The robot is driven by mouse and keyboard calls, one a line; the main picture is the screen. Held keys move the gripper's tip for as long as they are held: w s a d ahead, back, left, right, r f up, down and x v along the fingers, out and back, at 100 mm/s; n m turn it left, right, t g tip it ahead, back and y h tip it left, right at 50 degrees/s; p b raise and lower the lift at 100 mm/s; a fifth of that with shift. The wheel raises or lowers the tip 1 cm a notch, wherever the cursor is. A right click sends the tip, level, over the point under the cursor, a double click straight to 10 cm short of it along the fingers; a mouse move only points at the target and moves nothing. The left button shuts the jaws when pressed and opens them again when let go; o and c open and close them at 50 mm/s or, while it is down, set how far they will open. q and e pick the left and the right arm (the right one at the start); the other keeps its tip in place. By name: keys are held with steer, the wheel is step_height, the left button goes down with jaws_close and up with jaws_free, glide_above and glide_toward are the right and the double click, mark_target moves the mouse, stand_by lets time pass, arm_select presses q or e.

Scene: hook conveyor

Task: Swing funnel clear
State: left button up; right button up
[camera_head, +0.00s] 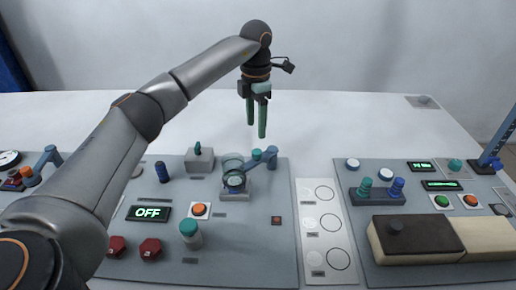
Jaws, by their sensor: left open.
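A clear, greenish funnel (233,163) sits over a small grey stand (236,194) with a round teal top, on the left grey panel. A blue swing arm (264,157) with rounded ends stands just right of the funnel and appears joined to it. My left gripper (257,130) points down with its two green fingers apart and empty. In the picture it is above the blue arm and does not appear to touch it; its exact height is hard to tell. My right gripper is out of view.
A grey box with a green toggle (199,158) and a dark blue cylinder (162,172) stand left of the funnel. A teal-capped bottle (190,233) stands in front. A white strip with circles (325,230) lies to the right.

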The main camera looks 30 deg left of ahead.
mark_target(256, 151)
arm_select(q)
step_height(256, 151, down, 9)
steer(key=shift+f, duration=0.15)
steer(key=shift+c, duration=0.3)
jaws_close()
stand_by(0.4)
stand_by(0.8)
